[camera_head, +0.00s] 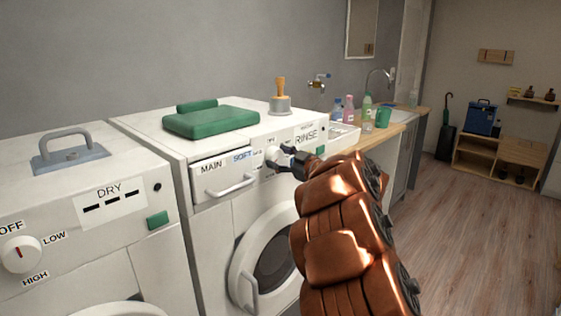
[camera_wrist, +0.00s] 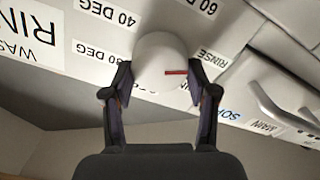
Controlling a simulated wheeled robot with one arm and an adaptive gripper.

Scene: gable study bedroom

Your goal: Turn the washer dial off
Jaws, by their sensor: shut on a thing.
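The washer dial (camera_wrist: 160,55) is a round white knob with a red pointer line. In the wrist view the line points right, just below the "RINSE" label (camera_wrist: 213,58). My gripper (camera_wrist: 160,82) is shut on the dial, one finger at each side. In the head view my gripper (camera_head: 282,161) reaches the front panel of the white washer (camera_head: 222,225), and the dial (camera_head: 271,153) shows partly between the fingers. "60 DEG", "40 DEG" and "30 DEG" labels surround the dial. No "OFF" label for this dial is readable; the near side is partly hidden by the fingers.
A dryer (camera_head: 140,255) with its own OFF/LOW/HIGH dial (camera_head: 20,254) stands at the left. A detergent drawer (camera_head: 224,177) sits left of the washer dial. A green case (camera_head: 211,121) and a wooden-handled stamp-like object (camera_head: 280,98) rest on top. Floor at right is clear.

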